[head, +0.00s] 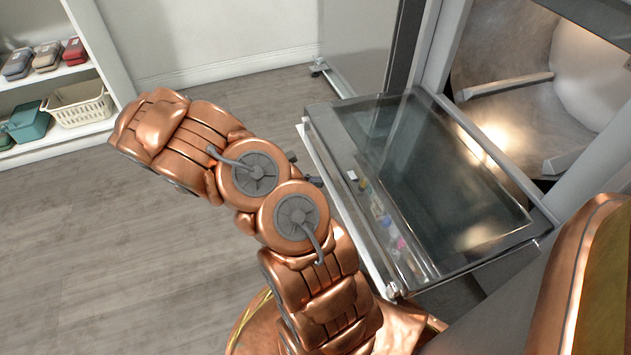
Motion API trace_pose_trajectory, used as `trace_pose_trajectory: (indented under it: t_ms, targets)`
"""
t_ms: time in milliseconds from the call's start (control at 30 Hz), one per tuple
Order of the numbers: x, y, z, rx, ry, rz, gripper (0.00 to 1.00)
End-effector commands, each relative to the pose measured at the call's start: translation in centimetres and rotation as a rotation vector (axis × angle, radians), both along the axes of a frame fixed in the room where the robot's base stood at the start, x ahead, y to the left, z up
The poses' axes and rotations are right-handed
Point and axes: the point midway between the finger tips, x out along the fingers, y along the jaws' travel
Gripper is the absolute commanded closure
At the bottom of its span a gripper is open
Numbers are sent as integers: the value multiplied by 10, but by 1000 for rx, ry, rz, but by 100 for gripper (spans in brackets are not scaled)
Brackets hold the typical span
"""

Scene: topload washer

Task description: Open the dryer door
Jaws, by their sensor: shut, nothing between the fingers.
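Whether any part of my arm touches the door cannot be told.
White shelves (70,85) at the left hold a cream basket (82,106), a teal container (28,122) and several small boxes. A pale panel on a caster (319,68) stands at the back. The wooden floor (90,260) at the left is clear.

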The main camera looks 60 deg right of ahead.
Motion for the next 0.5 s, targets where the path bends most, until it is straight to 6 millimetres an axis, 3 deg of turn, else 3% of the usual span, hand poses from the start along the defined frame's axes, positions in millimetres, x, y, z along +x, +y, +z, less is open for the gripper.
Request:
trace_pose_trajectory:
  t_ms: [33,500]
  targets:
    - [0,0,13,6,-7,-1,100]
    - [0,0,68,101,-71,-1,100]
